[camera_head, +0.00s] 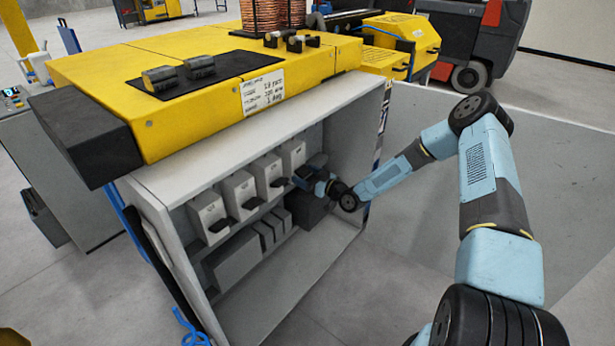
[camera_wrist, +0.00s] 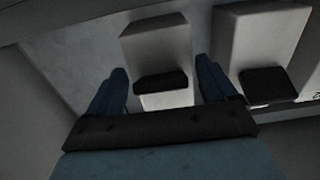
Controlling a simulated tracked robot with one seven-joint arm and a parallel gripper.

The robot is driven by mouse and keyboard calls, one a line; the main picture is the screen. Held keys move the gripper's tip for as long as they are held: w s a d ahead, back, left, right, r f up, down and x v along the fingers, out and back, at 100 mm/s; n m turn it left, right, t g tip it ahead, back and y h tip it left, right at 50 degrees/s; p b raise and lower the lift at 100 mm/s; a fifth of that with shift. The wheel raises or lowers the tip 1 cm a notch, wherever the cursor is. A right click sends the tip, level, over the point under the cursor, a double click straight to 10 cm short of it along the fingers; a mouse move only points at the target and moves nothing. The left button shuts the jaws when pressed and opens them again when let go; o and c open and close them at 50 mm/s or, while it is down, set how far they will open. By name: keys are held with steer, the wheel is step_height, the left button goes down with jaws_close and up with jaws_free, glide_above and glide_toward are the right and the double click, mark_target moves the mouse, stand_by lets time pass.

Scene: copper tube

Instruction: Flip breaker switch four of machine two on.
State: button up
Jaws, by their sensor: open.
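A row of several pale grey breaker switches with black levers sits inside the open cabinet (camera_head: 160,180) under the yellow machine (camera_head: 190,105). The rightmost breaker (camera_head: 293,154) is partly hidden by my gripper (camera_head: 303,176), which reaches in from the right. In the wrist view my gripper (camera_wrist: 160,70) is open, with one blue finger on each side of a breaker (camera_wrist: 156,45) and its black lever (camera_wrist: 161,81). A neighbouring breaker (camera_wrist: 262,45) with a black lever (camera_wrist: 268,82) is to the right there. Whether the fingers touch anything cannot be told.
Grey boxes (camera_head: 235,258) sit below the breakers on the cabinet's lower level. The open grey door (camera_head: 420,200) stands at the right, near my arm. A paper note (camera_head: 262,92) hangs on the yellow machine. The floor in front is clear.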

mark_target(300, 169)
steer(key=c, duration=0.9)
steer(key=shift+d, duration=0.25)
steer(key=shift+c, duration=0.3)
steer(key=shift+a, duration=0.15)
steer(key=shift+c, duration=0.5)
steer(key=shift+r, duration=0.1)
steer(key=shift+a+r, duration=0.1)
steer(key=r+g+h, duration=0.1)
steer(key=h, duration=0.1)
steer(key=r+g+h, duration=0.1)
steer(key=g+h, duration=0.1)
steer(key=shift+s+r, duration=0.1)
steer(key=shift+s, duration=0.1)
steer(key=shift+w+a+r+g+h, duration=0.1)
steer(key=shift+r+g+h, duration=0.2)
steer(key=shift+g+h, duration=0.3)
steer(key=shift+s+a+r+g+h, duration=0.1)
steer(key=shift+r+g+h, duration=0.3)
steer(key=shift+h, duration=0.25)
steer(key=shift+w+a+r+g+h, duration=0.1)
steer(key=shift+r+g+h, duration=0.15)
steer(key=shift+g+h, duration=0.35)
